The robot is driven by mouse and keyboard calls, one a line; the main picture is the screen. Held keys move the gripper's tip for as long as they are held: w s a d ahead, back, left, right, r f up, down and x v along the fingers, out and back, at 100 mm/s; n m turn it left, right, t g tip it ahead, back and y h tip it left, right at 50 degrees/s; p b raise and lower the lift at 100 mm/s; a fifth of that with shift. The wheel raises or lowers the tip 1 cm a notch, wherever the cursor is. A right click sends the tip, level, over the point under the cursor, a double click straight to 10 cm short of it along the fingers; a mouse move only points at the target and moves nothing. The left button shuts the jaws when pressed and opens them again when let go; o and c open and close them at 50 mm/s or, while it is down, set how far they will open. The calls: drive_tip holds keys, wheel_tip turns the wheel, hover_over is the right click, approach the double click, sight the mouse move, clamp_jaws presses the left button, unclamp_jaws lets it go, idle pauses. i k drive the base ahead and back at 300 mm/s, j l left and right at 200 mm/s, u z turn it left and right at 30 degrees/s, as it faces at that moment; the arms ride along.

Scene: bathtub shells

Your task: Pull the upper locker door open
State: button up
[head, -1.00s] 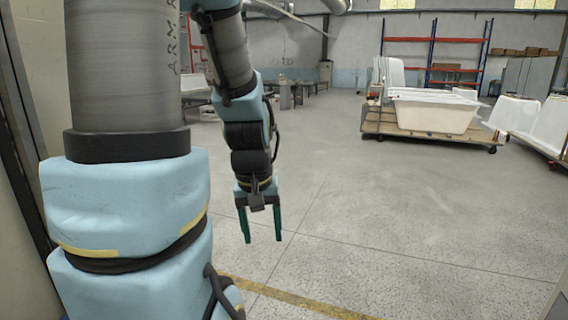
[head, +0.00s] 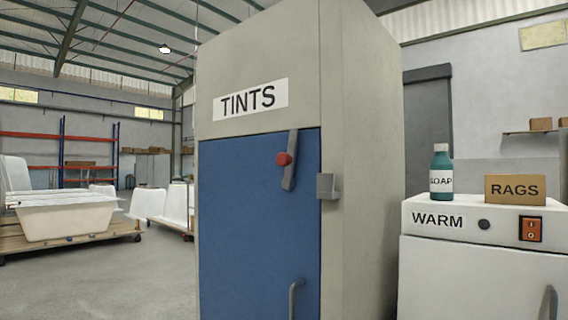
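A tall grey locker (head: 360,150) labelled TINTS stands in the middle of the head view. A blue door (head: 245,215) fills its front below the label and looks shut. A dark grey lever (head: 292,150) with a red knob (head: 283,159) sits near the door's top right corner. A grey handle (head: 295,300) is lower on the door, cut by the picture's bottom edge. A grey bracket (head: 327,187) is at the locker's right front edge. The locker's lower part is out of the picture. My gripper and arm are not in view.
A white WARM cabinet (head: 470,270) stands right of the locker. A green SOAP bottle (head: 441,172) and a RAGS box (head: 515,189) are on it. White tubs (head: 65,218) on a wooden dolly (head: 100,236) stand at left. The floor (head: 130,285) left of the locker is clear.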

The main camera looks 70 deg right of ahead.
sight(260, 240)
drive_tip(key=i+j+z, duration=0.1)
drive_tip(key=z, duration=0.3)
drive_tip(key=i+j+z, duration=0.2)
drive_tip(key=z, duration=0.2)
drive_tip(key=i+j+z, duration=0.15)
drive_tip(key=z, duration=0.25)
